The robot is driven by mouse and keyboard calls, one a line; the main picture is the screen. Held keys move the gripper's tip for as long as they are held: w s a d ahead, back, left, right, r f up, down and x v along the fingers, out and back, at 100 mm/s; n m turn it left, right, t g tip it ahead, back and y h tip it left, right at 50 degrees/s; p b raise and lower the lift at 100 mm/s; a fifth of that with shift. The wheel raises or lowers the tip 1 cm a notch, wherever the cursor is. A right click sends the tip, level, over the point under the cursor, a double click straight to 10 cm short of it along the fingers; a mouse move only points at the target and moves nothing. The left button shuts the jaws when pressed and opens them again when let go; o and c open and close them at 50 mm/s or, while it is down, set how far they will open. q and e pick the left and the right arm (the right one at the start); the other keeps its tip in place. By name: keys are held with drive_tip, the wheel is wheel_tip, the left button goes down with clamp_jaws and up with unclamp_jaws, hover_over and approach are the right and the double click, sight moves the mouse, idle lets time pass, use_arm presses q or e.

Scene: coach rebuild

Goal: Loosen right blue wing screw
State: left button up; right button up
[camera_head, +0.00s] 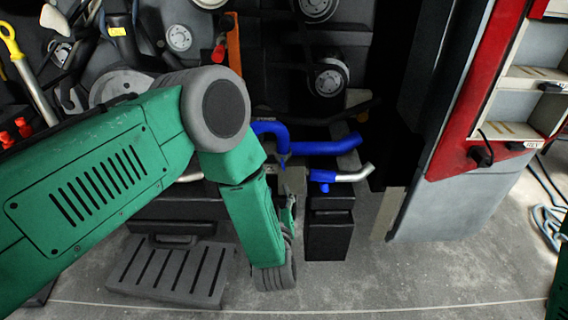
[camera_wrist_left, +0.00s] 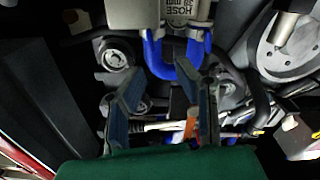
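Blue hoses (camera_head: 328,147) run across the engine bay in the head view, and a shorter blue piece (camera_head: 322,176) with a silver pipe end sits below them. I cannot clearly pick out the right blue wing screw. My left gripper (camera_wrist_left: 165,108) is open in the left wrist view, its two fingers apart. I see nothing held between them. Beyond the fingertips, a bent blue hose (camera_wrist_left: 157,58) hangs from a grey block (camera_wrist_left: 150,12) labelled HOSE 38 mm. In the head view my forearm hides most of the left gripper. My right gripper is not in view.
Pulleys (camera_head: 329,79) and dark engine parts fill the back. A black box (camera_head: 328,232) stands below the hoses. A slatted grey step (camera_head: 168,272) lies on the floor at left. A red-edged panel (camera_head: 480,110) borders the right. Bare floor (camera_head: 420,280) is in front.

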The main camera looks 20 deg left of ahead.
sight(284, 165)
use_arm(q)
drive_tip(key=w+b, duration=0.1)
drive_tip(key=w, duration=0.7)
drive_tip(key=shift+w+r+b, duration=0.15)
drive_tip(key=shift+w+b, duration=0.15)
drive_tip(key=shift+b, duration=0.05)
drive_tip(key=shift+w+a, duration=0.9)
drive_tip(key=shift+w, duration=0.25)
drive_tip(key=shift+w+a, duration=0.3)
drive_tip(key=shift+a, duration=0.1)
drive_tip(key=shift+s+d, duration=0.1)
drive_tip(key=shift+d, duration=0.2)
drive_tip(key=shift+c, duration=0.4)
drive_tip(key=shift+d, duration=0.25)
clamp_jaws()
drive_tip(key=shift+s+d+r, duration=0.1)
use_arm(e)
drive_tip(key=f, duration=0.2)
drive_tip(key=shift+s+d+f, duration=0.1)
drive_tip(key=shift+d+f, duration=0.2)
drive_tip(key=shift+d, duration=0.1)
use_arm(q)
drive_tip(key=shift+a, duration=0.25)
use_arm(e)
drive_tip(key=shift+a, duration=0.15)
